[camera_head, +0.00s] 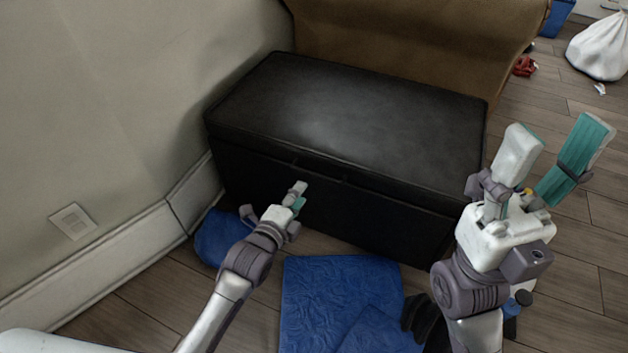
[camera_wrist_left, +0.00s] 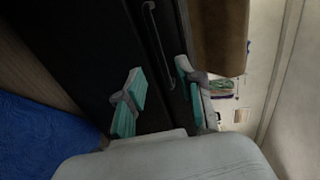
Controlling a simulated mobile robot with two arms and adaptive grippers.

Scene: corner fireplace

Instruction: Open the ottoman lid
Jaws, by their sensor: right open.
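The black ottoman (camera_head: 350,115) stands against the wall with its lid down flat. A thin dark handle (camera_head: 322,172) runs along the upper front, and it shows as a bar in the left wrist view (camera_wrist_left: 153,35). My left gripper (camera_head: 298,194) is at the front face, just below the handle. In the left wrist view its teal-padded fingers (camera_wrist_left: 160,68) are apart, with the lower end of the handle showing between them; contact cannot be told. My right gripper (camera_head: 555,140) is open and empty, raised to the right of the ottoman.
A brown sofa (camera_head: 410,40) stands right behind the ottoman. The wall (camera_head: 120,100) borders the left. Blue cloths (camera_head: 325,300) lie on the floor in front. A white bag (camera_head: 600,48) and a red object (camera_head: 524,67) lie at the far right.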

